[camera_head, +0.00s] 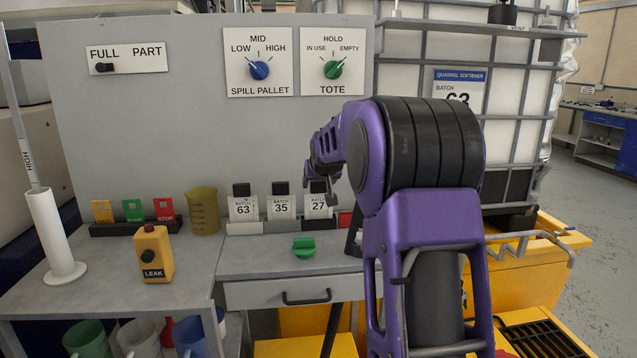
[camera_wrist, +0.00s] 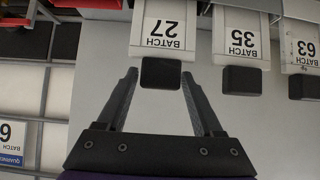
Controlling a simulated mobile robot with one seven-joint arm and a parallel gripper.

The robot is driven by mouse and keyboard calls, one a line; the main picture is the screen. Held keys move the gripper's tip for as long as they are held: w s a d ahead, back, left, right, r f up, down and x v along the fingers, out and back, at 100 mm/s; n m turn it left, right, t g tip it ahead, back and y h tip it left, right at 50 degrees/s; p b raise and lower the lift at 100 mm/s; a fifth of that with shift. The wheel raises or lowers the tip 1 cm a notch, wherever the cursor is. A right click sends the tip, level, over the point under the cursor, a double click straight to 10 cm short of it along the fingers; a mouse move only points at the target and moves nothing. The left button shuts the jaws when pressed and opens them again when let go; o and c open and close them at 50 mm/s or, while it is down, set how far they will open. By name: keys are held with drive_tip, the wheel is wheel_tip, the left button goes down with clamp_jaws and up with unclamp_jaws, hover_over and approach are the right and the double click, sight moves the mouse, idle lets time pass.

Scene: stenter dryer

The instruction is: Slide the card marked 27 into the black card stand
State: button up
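The card marked 27 (camera_head: 318,205) stands upright at the right end of a row of white batch cards and has a black tab on top. In the wrist view, card 27 (camera_wrist: 163,30) appears upside down. My gripper (camera_wrist: 159,76) is open, with its fingertips on either side of the black tab and gaps visible beside it. In the head view, my gripper (camera_head: 320,184) is at the top of the card, partly hidden by my arm. A long black stand (camera_head: 135,229) at left holds yellow, green and red cards; I cannot tell whether it is the task's stand.
Cards 35 (camera_head: 281,206) and 63 (camera_head: 243,208) stand left of card 27. A yellow beaker (camera_head: 203,210), LEAK box (camera_head: 155,256) and white tube holder (camera_head: 55,240) stand at left. The upright knob panel (camera_head: 200,120) is behind.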

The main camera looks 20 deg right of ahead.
drive_tip(key=shift+o, duration=1.2)
drive_tip(key=shift+r, duration=0.1)
drive_tip(key=p+v, duration=0.1)
drive_tip(key=v, duration=1.6)
drive_tip(key=shift+s+r, duration=0.1)
drive_tip(key=shift+r, duration=0.05)
